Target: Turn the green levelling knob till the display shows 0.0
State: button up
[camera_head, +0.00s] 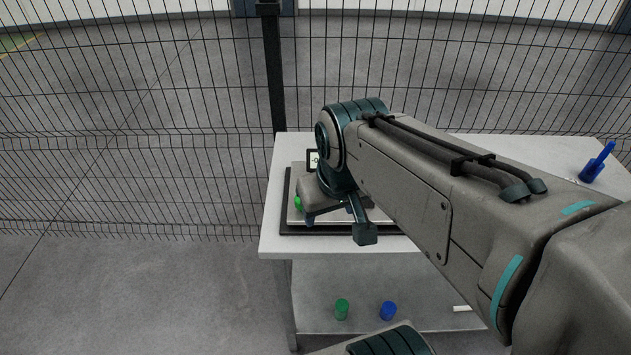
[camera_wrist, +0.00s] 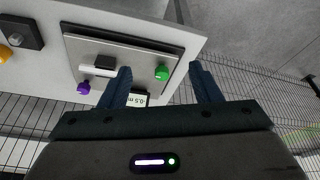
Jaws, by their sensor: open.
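The green knob (camera_wrist: 162,72) stands on a grey plate (camera_wrist: 120,58) in the wrist view, with a purple knob (camera_wrist: 83,88) on the plate's other side. The green knob also shows in the head view (camera_head: 298,203), beside my wrist. My gripper (camera_wrist: 161,68) is open, and in the wrist view the knob appears between its two blue fingers; I cannot tell whether they touch it. The small display (camera_wrist: 138,100) looks partly hidden by a finger; its text is tiny and turned, seemingly around 0.5. In the head view the display (camera_head: 313,160) is too small to read.
The plate lies on a pale table (camera_head: 272,238). Green (camera_head: 342,309) and blue (camera_head: 388,311) cylinders stand on the lower shelf. A blue object (camera_head: 597,162) is at the table's right. A wire fence (camera_head: 150,120) runs behind. My arm covers much of the tabletop.

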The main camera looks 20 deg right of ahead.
jog(key=w+f+n+g+b, duration=0.2)
jog(key=w, duration=0.8)
jog(key=w+f+n+g+b, duration=0.1)
jog(key=w+f+n+g, duration=0.15)
jog(key=w, duration=0.75)
jog(key=shift+t, duration=0.45)
jog(key=f, duration=0.6)
jog(key=f+p, duration=0.1)
jog(key=f, duration=0.5)
jog(key=shift+s+d+f, duration=0.1)
jog(key=shift+s+f, duration=0.1)
jog(key=c, duration=1)
